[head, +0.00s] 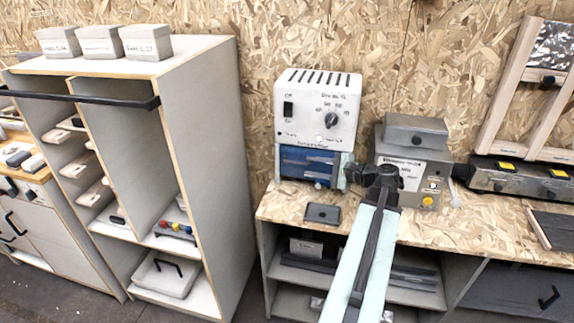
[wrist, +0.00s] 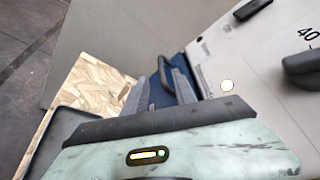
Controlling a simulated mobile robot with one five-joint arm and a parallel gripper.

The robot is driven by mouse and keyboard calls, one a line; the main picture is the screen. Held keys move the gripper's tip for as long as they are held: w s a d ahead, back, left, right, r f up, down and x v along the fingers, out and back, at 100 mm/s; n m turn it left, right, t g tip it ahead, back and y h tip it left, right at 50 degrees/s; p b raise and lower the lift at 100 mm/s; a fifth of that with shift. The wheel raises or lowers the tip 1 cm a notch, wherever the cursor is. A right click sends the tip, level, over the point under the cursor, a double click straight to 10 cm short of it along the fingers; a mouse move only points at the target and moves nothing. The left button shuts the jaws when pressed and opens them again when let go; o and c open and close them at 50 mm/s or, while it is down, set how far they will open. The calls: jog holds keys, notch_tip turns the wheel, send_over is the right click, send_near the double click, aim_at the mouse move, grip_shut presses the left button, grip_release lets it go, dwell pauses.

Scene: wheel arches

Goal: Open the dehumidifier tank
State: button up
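The dehumidifier (head: 317,105) is a white box with a dial and a switch, standing on the wooden bench top against the wall. Its blue tank (head: 297,165) fills the lower front and looks seated in the body. In the wrist view the blue tank front (wrist: 162,95) shows with a bar-like handle (wrist: 164,72). My gripper (head: 352,174) is at the right of the tank front in the head view. In the wrist view its two grey fingers (wrist: 160,90) stand apart near the handle, with blue between them. Whether they touch the handle is unclear.
A grey box device (head: 412,170) with another box on top stands right of the dehumidifier. A small dark tray (head: 323,213) lies on the bench in front. A tall shelf unit (head: 205,150) stands to the left. Wooden frames lean at the far right.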

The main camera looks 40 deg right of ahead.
aim_at(298, 163)
jog(key=b+x, duration=0.1)
jog(key=x, duration=0.7)
jog(key=shift+d+r+b, duration=0.15)
jog(key=shift+b, duration=0.15)
grip_shut()
dwell(1.1)
